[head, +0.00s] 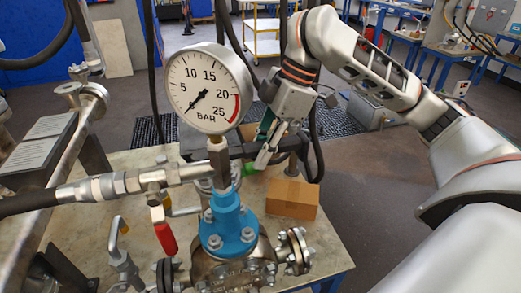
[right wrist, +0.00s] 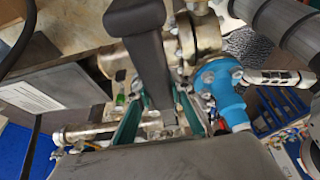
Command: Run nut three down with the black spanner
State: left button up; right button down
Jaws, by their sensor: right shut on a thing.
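In the head view my right gripper (head: 265,148) points down behind the pressure gauge, above the bench. In the right wrist view its green-edged fingers (right wrist: 160,116) are closed on a long black bar, which I take to be the black spanner (right wrist: 150,62). I cannot tell which is nut three, nor whether the spanner touches a nut. My left gripper is out of view.
The pressure gauge (head: 210,88) stands high above the blue fitting. A pipe and valve with a red lever (head: 164,232) run to the left. A cardboard box (head: 292,198) sits on the bench (head: 325,240) right of the fitting.

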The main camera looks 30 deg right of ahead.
jog(key=shift+f, duration=1.2)
jog(key=s+a+m+t, duration=0.2)
jog(key=s+a+m, duration=0.1)
jog(key=s+m, duration=0.2)
jog(key=shift+h, duration=0.4)
